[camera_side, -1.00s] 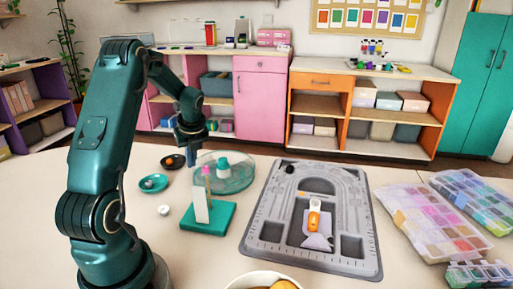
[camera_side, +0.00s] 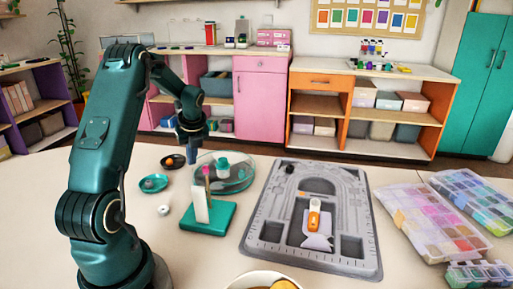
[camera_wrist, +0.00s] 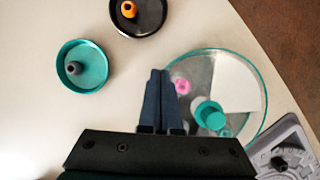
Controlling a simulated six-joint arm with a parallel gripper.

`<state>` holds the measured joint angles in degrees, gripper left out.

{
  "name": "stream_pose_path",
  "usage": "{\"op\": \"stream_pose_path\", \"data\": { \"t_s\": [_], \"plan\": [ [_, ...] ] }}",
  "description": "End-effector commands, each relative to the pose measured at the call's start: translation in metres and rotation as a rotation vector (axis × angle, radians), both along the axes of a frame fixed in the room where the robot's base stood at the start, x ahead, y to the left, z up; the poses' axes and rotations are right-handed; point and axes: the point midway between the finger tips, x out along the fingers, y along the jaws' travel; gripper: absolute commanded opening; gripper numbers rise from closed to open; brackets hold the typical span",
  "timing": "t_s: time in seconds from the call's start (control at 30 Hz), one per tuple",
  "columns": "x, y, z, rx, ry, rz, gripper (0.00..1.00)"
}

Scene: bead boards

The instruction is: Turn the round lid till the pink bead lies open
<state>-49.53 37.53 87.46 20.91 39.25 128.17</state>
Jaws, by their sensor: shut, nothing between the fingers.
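The round lid (camera_side: 238,185) is a clear disc with a teal rim. A teal knob (camera_side: 222,165) stands on it. In the wrist view the lid (camera_wrist: 258,128) shows a pale wedge at its upper right, and the knob (camera_wrist: 210,115) is near the middle. The pink bead (camera_wrist: 183,86) shows left of the wedge, in the greyer part of the disc. My gripper (camera_wrist: 160,72) is shut and empty, with its fingers at the lid's left edge, left of the bead. In the side view my gripper (camera_side: 191,158) is left of the lid; its height is unclear.
A black dish (camera_wrist: 152,26) with an orange bead and a teal dish (camera_wrist: 97,77) with a dark bead lie left of the lid. A teal stand (camera_side: 218,222) holds a white upright in front. A grey bead board (camera_side: 262,222) lies right; clear boxes (camera_side: 430,225) lie beyond.

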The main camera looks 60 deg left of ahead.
Motion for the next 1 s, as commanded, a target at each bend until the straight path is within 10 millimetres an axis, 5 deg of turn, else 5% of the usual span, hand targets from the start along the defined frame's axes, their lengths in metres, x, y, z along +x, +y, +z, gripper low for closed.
{"op": "stream_pose_path", "data": {
  "t_s": [1.0],
  "plan": [
    [0.010, 0.013, -0.001, -0.001, 0.001, 0.001, 0.00]
  ]
}}
